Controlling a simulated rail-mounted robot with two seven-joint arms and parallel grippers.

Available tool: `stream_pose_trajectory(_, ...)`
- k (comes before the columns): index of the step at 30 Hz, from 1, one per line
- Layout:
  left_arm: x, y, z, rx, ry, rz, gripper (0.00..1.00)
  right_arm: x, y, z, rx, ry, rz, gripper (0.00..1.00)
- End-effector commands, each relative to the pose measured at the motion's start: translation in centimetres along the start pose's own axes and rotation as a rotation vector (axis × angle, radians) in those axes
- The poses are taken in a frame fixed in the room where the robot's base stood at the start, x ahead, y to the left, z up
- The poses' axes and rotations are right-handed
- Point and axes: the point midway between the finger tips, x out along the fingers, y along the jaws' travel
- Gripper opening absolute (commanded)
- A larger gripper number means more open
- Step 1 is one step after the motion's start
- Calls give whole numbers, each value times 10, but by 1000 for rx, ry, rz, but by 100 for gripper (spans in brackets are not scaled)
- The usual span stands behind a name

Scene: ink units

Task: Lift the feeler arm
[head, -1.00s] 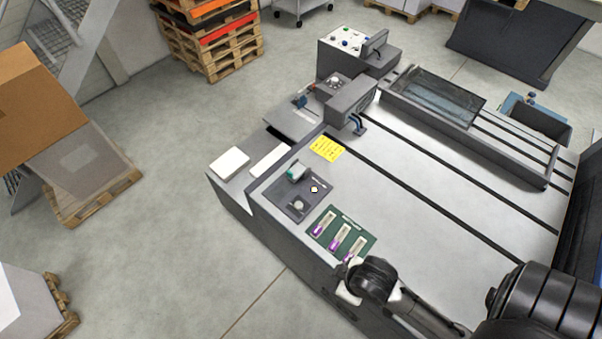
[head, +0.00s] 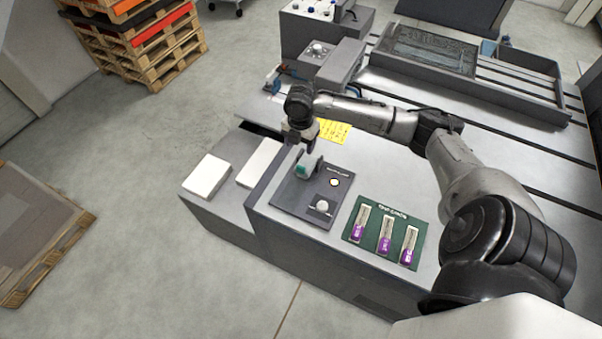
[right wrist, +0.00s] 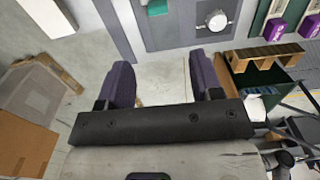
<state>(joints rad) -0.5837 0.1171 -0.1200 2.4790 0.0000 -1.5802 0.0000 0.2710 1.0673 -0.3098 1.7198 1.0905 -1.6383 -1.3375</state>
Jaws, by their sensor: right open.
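The dark panel (head: 335,190) on the machine's front corner carries a small teal-and-grey part (head: 305,168), which I take for the feeler arm. A small round white-lit spot and a pale knob (head: 322,207) are on the same panel. My right gripper (head: 303,146) hangs just above and behind the teal part, apparently apart from it. In the right wrist view my right gripper (right wrist: 160,64) is open and empty, with the teal part (right wrist: 157,7) at the top edge beyond the fingertips. The gripper hides some of the area behind the part. My left gripper is not in view.
A green board (head: 385,232) with several purple-tipped strips lies right of the panel. A yellow note (head: 333,131) is partly behind my right arm. White blocks (head: 207,176) sit at the left. A grey box unit (head: 330,62) stands behind.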

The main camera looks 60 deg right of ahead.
Motion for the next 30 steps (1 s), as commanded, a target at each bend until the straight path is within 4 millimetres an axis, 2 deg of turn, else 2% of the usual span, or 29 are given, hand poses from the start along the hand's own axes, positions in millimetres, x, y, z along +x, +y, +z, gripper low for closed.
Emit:
stream_pose_trajectory(5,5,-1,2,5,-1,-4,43,13,2,7,-9,3,-1,60)
stream_pose_trajectory(15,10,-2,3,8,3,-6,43,75,1,6,-9,3,-3,60)
stream_pose_trajectory(21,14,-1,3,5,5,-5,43,106,1,6,-9,2,-1,60)
stream_pose_trajectory(30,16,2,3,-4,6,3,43,131,1,6,-10,1,1,60)
